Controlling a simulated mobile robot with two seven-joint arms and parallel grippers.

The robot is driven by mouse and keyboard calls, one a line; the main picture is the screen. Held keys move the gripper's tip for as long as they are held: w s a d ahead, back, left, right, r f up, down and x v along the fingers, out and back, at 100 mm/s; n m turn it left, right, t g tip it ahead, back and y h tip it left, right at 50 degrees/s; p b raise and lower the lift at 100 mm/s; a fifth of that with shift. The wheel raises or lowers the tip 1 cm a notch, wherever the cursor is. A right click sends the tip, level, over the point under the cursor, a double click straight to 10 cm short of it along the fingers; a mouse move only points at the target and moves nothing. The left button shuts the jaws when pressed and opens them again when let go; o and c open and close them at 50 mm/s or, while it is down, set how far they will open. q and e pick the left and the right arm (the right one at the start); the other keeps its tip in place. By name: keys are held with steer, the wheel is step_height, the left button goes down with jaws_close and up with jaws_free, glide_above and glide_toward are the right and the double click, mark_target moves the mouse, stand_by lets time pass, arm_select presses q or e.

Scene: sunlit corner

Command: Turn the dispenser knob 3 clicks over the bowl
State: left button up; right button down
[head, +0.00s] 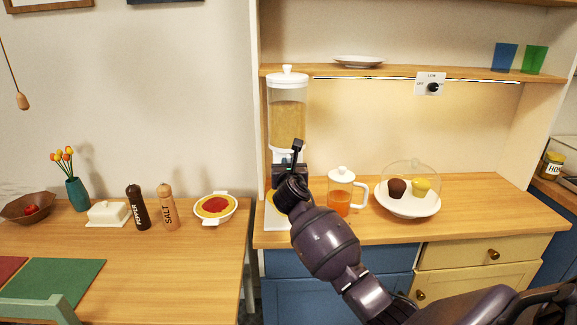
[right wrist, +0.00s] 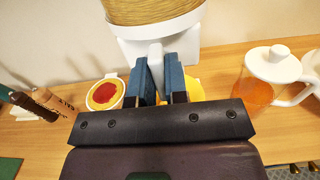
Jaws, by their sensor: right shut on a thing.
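The dispenser (head: 287,105) is a tall clear canister with a white lid, filled with tan grains, standing on the counter at the left end of the cabinet. My right gripper (head: 294,155) is at its front, just under the canister. In the right wrist view its two blue-grey fingers are shut on the white dispenser knob (right wrist: 155,55). A yellow bowl (right wrist: 193,89) shows below the dispenser, partly hidden by the fingers. In the head view my right arm hides most of it. The bowl's contents cannot be seen. My left gripper is not in view.
A pitcher of orange drink (head: 341,192) stands close to the right of my right gripper. A domed cake stand (head: 409,205) is further right. A red-filled pie dish (head: 214,207), a salt mill (head: 167,207) and a pepper mill (head: 138,208) stand on the left table.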

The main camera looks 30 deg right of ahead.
steer(key=shift+s+m+p, duration=0.1)
steer(key=shift+m+p, duration=0.7)
steer(key=shift+m, duration=0.4)
steer(key=shift+d+m, duration=0.1)
steer(key=shift+m, duration=0.7)
steer(key=shift+f+m+p, duration=0.1)
steer(key=shift+m+p, duration=0.2)
steer(key=shift+m, duration=0.7)
steer(key=m, duration=0.5)
steer(key=shift+d+f, duration=0.1)
steer(key=shift+f, duration=0.1)
steer(key=m+b, duration=0.1)
steer(key=m, duration=0.5)
steer(key=shift+s+f+m+b, duration=0.1)
steer(key=shift+m+b, duration=0.2)
steer(key=shift+b, duration=0.05)
steer(key=c, duration=1.1)
jaws_free()
steer(key=shift+c, duration=0.2)
